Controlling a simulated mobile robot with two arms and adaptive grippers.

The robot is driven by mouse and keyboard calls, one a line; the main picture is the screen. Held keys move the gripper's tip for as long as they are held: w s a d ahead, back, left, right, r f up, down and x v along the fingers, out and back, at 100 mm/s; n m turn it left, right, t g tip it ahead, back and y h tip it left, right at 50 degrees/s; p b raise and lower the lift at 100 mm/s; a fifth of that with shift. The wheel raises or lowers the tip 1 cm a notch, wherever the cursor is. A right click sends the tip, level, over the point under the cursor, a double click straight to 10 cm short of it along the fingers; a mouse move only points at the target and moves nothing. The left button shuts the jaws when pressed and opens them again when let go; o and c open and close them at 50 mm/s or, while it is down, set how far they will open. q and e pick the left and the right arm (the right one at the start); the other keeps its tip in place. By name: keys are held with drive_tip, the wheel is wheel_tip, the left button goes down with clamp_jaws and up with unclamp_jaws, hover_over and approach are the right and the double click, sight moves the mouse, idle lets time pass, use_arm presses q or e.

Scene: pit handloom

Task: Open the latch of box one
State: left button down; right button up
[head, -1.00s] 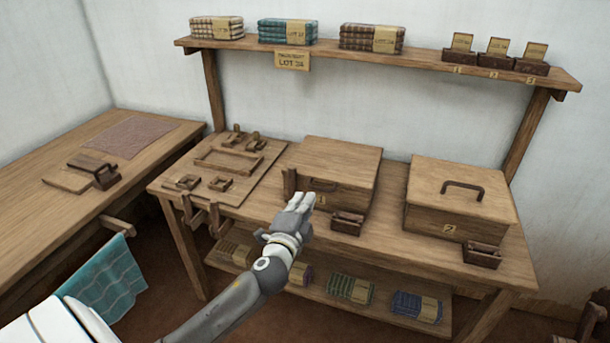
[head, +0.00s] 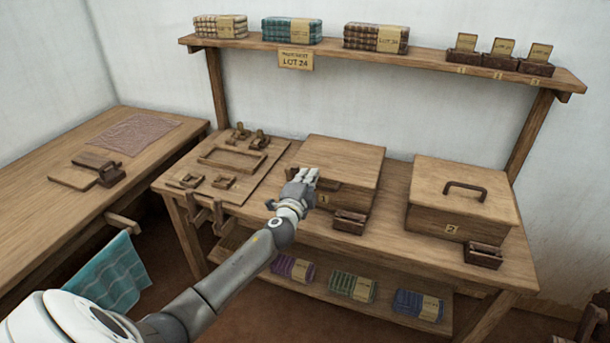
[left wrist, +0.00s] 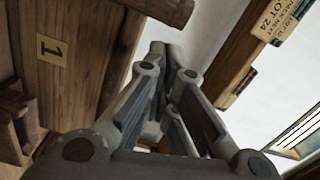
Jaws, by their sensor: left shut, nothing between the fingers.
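Box one (head: 345,160) is a wooden box with a flat lid, which looks closed, and a "1" label on its front. The label (left wrist: 52,50) also shows in the left wrist view. My left gripper (head: 309,176) is shut and empty at the left end of the box's front. It hides that corner, including the upright wooden piece seen there earlier, perhaps the latch. In the left wrist view my fingers (left wrist: 165,55) point up beside the box front, near a dark wooden piece (left wrist: 160,8). I cannot tell whether they touch it. My right gripper is not in view.
A small dark holder (head: 350,221) stands before box one. Box two (head: 462,195) with a handle stands to the right, with another holder (head: 483,256). A board with wooden parts (head: 222,165) lies to the left. A shelf (head: 380,60) with cloth stacks runs above.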

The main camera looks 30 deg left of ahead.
sight(292, 170)
use_arm(q)
drive_tip(key=shift+a+f, duration=0.1)
drive_tip(key=shift+a, duration=0.4)
drive_tip(key=shift+a, duration=0.1)
drive_tip(key=shift+s+a+n, duration=0.1)
drive_tip(key=shift+a+n, duration=0.1)
drive_tip(key=shift+n, duration=0.1)
drive_tip(key=shift+a+r, duration=0.1)
drive_tip(key=shift+r, duration=0.1)
drive_tip(key=shift+a+n, duration=0.1)
drive_tip(key=shift+n, duration=0.2)
drive_tip(key=a+n, duration=0.1)
drive_tip(key=n, duration=0.1)
drive_tip(key=a+n+p, duration=0.1)
drive_tip(key=shift+s+a+r, duration=0.3)
drive_tip(key=shift+s, duration=0.1)
drive_tip(key=s+a+f+n+h, duration=0.1)
drive_tip(key=s+a+f+n, duration=0.1)
drive_tip(key=a+f+n, duration=0.4)
drive_tip(key=shift+a+f+n+b, duration=0.2)
drive_tip(key=shift+a+n+b, duration=0.25)
drive_tip(key=shift+a+n, duration=2.35)
